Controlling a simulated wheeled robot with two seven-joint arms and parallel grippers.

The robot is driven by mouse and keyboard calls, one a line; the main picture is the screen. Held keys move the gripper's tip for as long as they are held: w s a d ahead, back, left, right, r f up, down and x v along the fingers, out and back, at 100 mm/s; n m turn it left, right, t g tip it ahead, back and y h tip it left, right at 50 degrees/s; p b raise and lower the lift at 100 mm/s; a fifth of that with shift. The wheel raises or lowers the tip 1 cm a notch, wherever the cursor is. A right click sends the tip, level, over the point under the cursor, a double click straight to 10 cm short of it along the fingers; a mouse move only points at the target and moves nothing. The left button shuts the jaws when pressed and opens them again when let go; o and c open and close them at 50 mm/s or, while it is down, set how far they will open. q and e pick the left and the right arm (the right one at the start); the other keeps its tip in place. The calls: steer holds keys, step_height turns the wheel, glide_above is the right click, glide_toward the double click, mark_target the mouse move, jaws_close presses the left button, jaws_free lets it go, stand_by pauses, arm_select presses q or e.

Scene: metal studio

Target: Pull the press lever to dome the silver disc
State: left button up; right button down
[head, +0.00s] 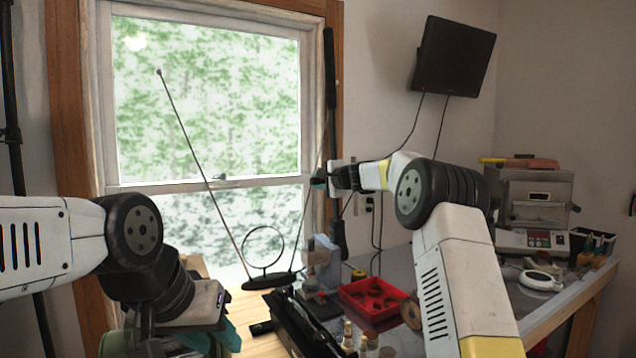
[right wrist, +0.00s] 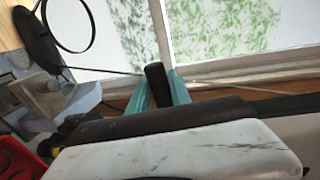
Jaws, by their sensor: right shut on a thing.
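My right gripper (head: 318,181) is raised in front of the window's right frame in the head view. In the right wrist view its teal fingers (right wrist: 160,88) are shut around a black grip (right wrist: 155,82), which looks like the end of the press lever. The rest of the lever cannot be made out clearly. A grey press-like block (head: 322,262) stands on the bench below the right gripper; it also shows in the right wrist view (right wrist: 40,92). I cannot make out the silver disc. My left gripper (head: 218,338) is low at the left, its opening unclear.
An antenna with a round base (head: 268,280) stands left of the press, one rod rising near my right gripper. A red tray (head: 372,297) lies to the right of the press. Small bottles stand in front. A kiln-like box (head: 537,200) is at the back right.

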steer(key=shift+d, duration=0.15)
steer(key=shift+s+d, duration=0.25)
steer(key=shift+s, duration=0.1)
steer(key=s, duration=0.1)
steer(key=s+d, duration=0.1)
steer(key=s, duration=0.1)
steer(key=shift+d+f, duration=0.1)
steer(key=shift+f, duration=0.1)
steer(key=shift+s+d, duration=0.1)
steer(key=s, duration=0.1)
steer(key=s+d, duration=0.1)
steer(key=s+f, duration=0.1)
steer(key=shift+s+d+f, duration=0.1)
steer(key=shift+s+d, duration=0.05)
steer(key=shift+d, duration=0.2)
